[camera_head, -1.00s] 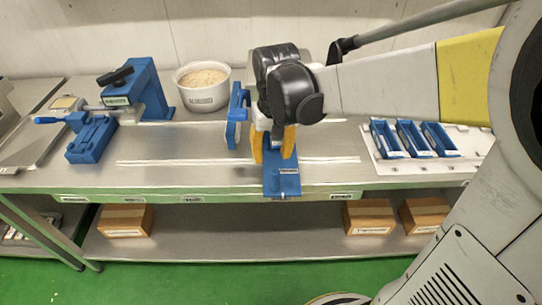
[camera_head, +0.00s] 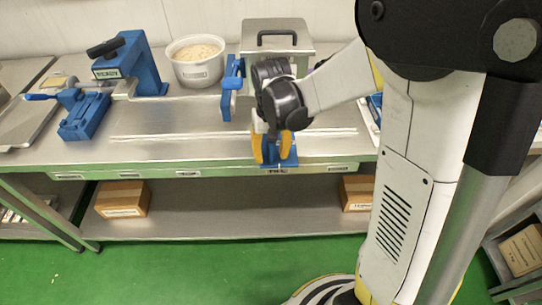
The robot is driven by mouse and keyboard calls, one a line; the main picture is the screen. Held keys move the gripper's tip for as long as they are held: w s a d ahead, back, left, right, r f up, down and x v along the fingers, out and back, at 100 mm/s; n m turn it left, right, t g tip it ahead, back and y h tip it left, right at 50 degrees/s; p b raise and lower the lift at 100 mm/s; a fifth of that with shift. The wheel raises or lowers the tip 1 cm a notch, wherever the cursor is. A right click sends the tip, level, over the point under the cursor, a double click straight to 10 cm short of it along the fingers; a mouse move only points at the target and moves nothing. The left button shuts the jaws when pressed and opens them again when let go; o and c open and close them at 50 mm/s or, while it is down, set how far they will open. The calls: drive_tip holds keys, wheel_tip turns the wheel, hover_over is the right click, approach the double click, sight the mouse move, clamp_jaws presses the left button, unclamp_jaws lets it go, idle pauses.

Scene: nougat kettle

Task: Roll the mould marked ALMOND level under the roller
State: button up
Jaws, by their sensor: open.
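My gripper (camera_head: 271,158) points down at the front middle of the steel bench. Its orange fingers are open, over a flat blue piece (camera_head: 292,162) at the bench's front edge. I cannot tell whether they touch it. Just behind the gripper stands an upright blue frame (camera_head: 232,88) with a white part. It may be the roller stand, but the arm hides much of it. Blue moulds (camera_head: 375,104) at the right are nearly all hidden behind my arm. No ALMOND marking is readable, and what lies in the blue piece is hidden.
A blue press (camera_head: 130,68) with a black handle and a blue clamp (camera_head: 84,115) stand at the left. A white tub (camera_head: 196,60) and a lidded steel box (camera_head: 276,36) are at the back. Cartons (camera_head: 122,199) sit on the lower shelf. The bench's front left is clear.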

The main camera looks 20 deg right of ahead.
drive_tip(key=shift+c, duration=0.2)
clamp_jaws()
drive_tip(key=shift+a, duration=0.15)
drive_tip(key=w+a, duration=0.4)
drive_tip(key=a, duration=0.9)
drive_tip(key=w+a+p, duration=0.1)
drive_tip(key=w+a, duration=0.4)
drive_tip(key=a, duration=0.9)
drive_tip(key=shift+a, duration=0.15)
drive_tip(key=shift+o, duration=0.2)
unclamp_jaws()
